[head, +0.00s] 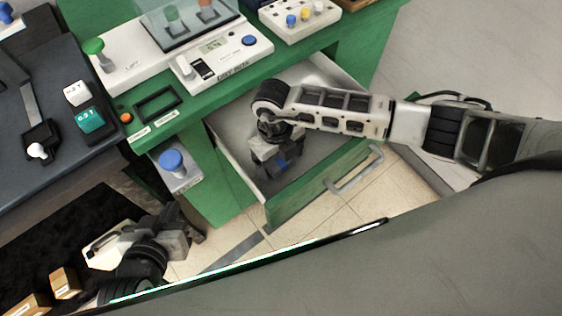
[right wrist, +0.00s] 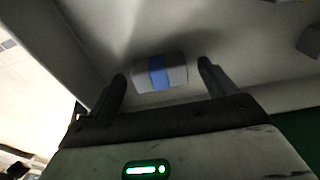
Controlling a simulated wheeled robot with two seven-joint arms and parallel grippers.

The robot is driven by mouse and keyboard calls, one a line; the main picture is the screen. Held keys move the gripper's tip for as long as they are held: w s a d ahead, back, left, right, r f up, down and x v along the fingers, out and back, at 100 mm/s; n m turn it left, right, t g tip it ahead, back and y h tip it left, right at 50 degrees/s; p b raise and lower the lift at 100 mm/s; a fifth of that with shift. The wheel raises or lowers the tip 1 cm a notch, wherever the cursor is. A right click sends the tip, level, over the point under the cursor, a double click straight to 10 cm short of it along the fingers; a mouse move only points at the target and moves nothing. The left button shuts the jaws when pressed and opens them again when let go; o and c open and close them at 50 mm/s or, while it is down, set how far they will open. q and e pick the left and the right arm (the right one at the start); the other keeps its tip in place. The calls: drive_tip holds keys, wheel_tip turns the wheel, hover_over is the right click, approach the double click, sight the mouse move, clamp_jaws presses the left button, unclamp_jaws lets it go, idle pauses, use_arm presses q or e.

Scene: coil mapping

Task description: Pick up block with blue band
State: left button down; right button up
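The block with the blue band (right wrist: 159,72) is a grey block with a blue stripe around its middle. In the right wrist view it lies on the drawer floor, between the tips of my right gripper (right wrist: 163,78), with a small gap at each side. The fingers are open. In the head view my right gripper (head: 274,160) reaches down into the open drawer (head: 232,140) and largely hides the block. My left gripper (head: 190,238) is low at the left, away from the drawer; its finger opening is unclear.
The drawer front with its handle (head: 355,172) stands out from the green bench (head: 205,190). A lift and weighing device (head: 222,62) and a white tray with coloured knobs (head: 298,20) stand on top. A dark bench (head: 50,165) is at the left. Another grey object (right wrist: 309,42) lies at the right wrist view's edge.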

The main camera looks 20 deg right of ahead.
drive_tip(key=c, duration=1.1)
